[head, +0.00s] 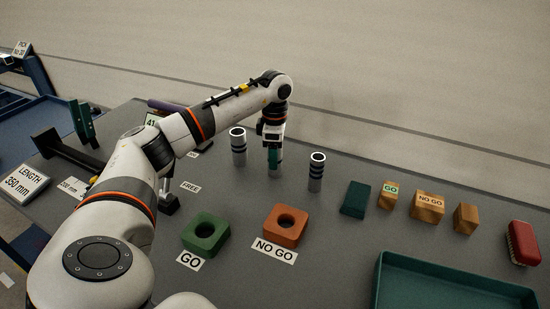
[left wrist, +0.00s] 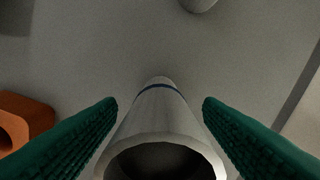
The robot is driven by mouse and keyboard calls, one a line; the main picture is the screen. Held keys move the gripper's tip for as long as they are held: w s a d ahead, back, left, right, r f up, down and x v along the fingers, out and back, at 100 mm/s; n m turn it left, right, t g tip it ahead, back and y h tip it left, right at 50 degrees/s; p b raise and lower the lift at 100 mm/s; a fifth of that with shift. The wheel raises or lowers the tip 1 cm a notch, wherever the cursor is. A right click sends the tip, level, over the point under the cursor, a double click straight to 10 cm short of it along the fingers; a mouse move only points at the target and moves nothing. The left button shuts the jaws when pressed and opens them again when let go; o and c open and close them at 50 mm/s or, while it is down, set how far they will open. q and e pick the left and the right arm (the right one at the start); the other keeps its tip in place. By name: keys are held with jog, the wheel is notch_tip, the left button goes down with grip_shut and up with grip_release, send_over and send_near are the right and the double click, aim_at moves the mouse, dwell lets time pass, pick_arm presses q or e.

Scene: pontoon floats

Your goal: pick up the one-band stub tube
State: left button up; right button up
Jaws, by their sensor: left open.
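The one-band stub tube (left wrist: 158,117) is a pale grey, hollow cylinder with one dark blue band near its far end. In the left wrist view its open mouth faces me, between the two green ribbed fingers of my left gripper (left wrist: 160,125). The gripper is open, with a finger on each side of the tube and gaps still visible. In the head view my left gripper (head: 274,155) points down over this tube and hides most of it. Two other upright tubes with more than one dark band stand at its left (head: 238,148) and right (head: 316,173).
A green GO block (head: 190,235) and an orange NO GO block (head: 271,237), each with a hole, lie in front. To the right are a dark green block (head: 355,198), several wooden blocks, a red brush (head: 523,243) and a green tray (head: 383,280).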

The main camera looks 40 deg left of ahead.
pick_arm(q)
jog(key=c, duration=1.1)
jog(key=shift+r, duration=0.1)
